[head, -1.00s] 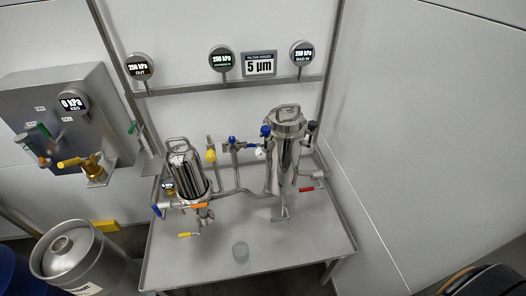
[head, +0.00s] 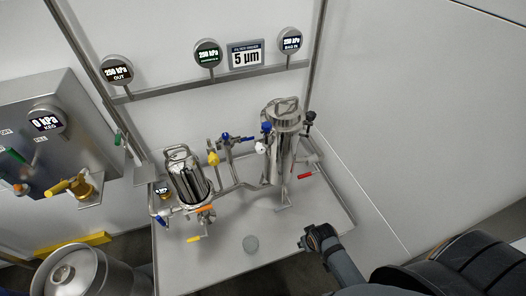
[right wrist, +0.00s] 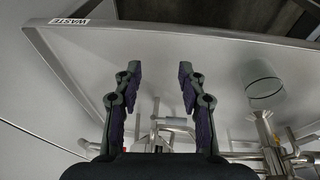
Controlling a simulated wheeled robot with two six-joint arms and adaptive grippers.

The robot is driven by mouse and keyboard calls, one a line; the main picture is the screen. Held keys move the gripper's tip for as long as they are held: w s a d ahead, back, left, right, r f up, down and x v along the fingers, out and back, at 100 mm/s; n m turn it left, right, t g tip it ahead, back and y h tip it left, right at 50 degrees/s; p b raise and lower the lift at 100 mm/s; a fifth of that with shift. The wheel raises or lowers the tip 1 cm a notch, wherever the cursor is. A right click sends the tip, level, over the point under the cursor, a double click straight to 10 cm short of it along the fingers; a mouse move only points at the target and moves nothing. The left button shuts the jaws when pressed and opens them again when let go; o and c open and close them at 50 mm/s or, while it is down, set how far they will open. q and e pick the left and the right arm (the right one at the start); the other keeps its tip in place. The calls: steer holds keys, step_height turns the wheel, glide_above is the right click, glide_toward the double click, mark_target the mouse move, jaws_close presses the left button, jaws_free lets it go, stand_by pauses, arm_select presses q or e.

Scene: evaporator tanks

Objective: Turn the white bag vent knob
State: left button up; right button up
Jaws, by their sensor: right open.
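The white knob (head: 260,148) sits at the left side of the tall steel bag filter housing (head: 281,150), close to a blue knob (head: 266,128). My right gripper (head: 304,240) is low over the front right of the tray, below and apart from the white knob. In the right wrist view its two fingers (right wrist: 159,78) are spread with nothing between them. The white knob cannot be made out in the wrist view. My left gripper is out of view.
A red-handled valve (head: 305,175) and a black knob (head: 310,115) stick out right of the housing. A wall (head: 400,130) closes the right side.

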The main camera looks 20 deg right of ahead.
steer(key=w+a+r+t+p, duration=0.15)
steer(key=w+r, duration=0.25)
steer(key=r, duration=0.9)
steer(key=m+t+y, duration=0.1)
steer(key=m+t, duration=0.2)
steer(key=t, duration=1.1)
glide_toward(262, 151)
steer(key=w, duration=0.8)
steer(key=shift+w+a, duration=0.1)
steer(key=shift+w, duration=0.2)
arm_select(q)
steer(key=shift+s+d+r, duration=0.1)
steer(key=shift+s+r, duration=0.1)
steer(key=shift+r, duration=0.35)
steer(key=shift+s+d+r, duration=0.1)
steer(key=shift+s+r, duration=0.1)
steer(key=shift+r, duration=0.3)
